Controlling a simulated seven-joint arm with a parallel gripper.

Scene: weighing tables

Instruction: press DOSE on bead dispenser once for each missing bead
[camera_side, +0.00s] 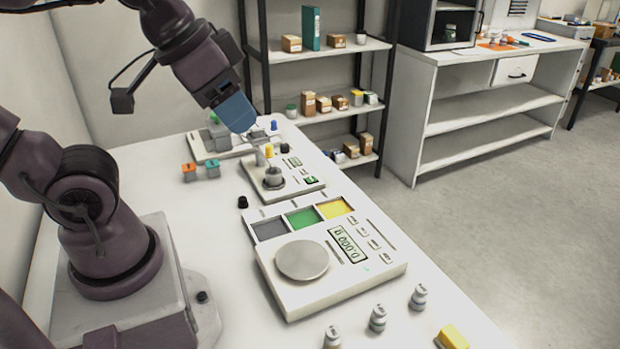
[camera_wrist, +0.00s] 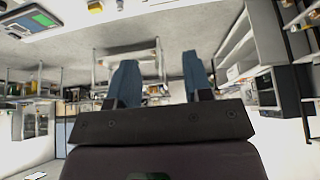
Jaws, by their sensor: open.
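A small white device with a metal post, a grey cup and a small green display, which looks like the bead dispenser (camera_side: 300,189), stands on the white table in the side view. A DOSE label is too small to read, and I cannot count any beads. My gripper (camera_side: 245,122), with blue fingers, is above and behind this device in the side view, over the far part of the table. It looks apart from the device. In the wrist view my gripper (camera_wrist: 161,75) has its two fingers spread, with nothing between them.
A balance (camera_side: 330,281) with a round pan and a zero reading stands nearer, beside grey, green and yellow trays. Orange and teal blocks (camera_side: 212,169) sit left. Shelves (camera_side: 330,52) stand behind.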

